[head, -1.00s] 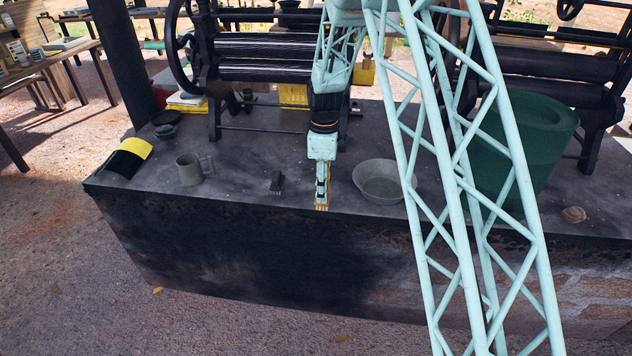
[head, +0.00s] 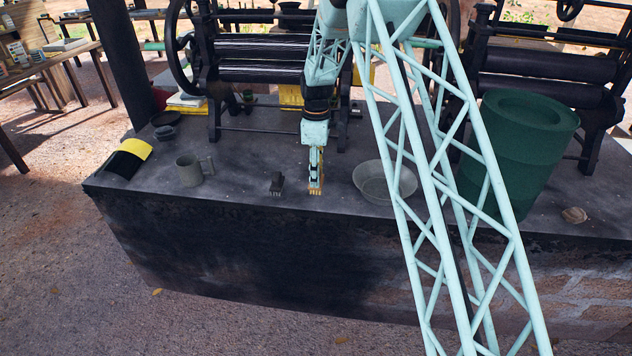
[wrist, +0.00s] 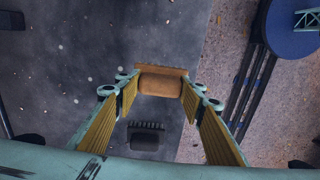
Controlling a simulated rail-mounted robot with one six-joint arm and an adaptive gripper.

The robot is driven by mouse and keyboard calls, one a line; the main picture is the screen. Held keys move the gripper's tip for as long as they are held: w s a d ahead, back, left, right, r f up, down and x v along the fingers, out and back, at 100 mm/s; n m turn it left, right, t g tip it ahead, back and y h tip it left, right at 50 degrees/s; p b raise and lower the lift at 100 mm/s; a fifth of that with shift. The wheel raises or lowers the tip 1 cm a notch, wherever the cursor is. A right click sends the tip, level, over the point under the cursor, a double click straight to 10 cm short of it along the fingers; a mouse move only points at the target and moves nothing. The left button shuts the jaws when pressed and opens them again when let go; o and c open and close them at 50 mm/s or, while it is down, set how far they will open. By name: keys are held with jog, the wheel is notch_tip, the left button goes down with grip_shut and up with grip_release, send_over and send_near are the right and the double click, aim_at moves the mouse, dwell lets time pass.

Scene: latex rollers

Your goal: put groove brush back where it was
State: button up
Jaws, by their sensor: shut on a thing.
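My gripper (head: 315,183) is shut on a tan brush, the groove brush (wrist: 160,84), gripped across its width between the fingertips. In the head view the brush (head: 315,191) shows just below the fingers, over the front part of the dark slab. I cannot tell whether it touches the slab. A second, dark brush (head: 276,183) lies on the slab just left of my gripper. It also shows in the wrist view (wrist: 145,136), below the held brush and between the fingers.
On the dark slab (head: 240,170) a grey mug (head: 190,170) stands left, and a metal bowl (head: 371,184) stands close on the right. A green bin (head: 518,150) is farther right, partly behind my arm. Roller machines (head: 265,60) stand behind. The slab's front edge is near.

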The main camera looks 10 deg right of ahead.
jog(key=shift+w, duration=0.3)
jog(key=shift+f+b, duration=0.3)
jog(key=shift+f, duration=1.5)
jog(key=shift+f, duration=0.15)
jog(key=o, duration=0.8)
jog(key=shift+o, duration=0.2)
notch_tip(320, 180, up, 12)
jog(key=shift+p, duration=0.65)
jog(key=shift+r, duration=0.2)
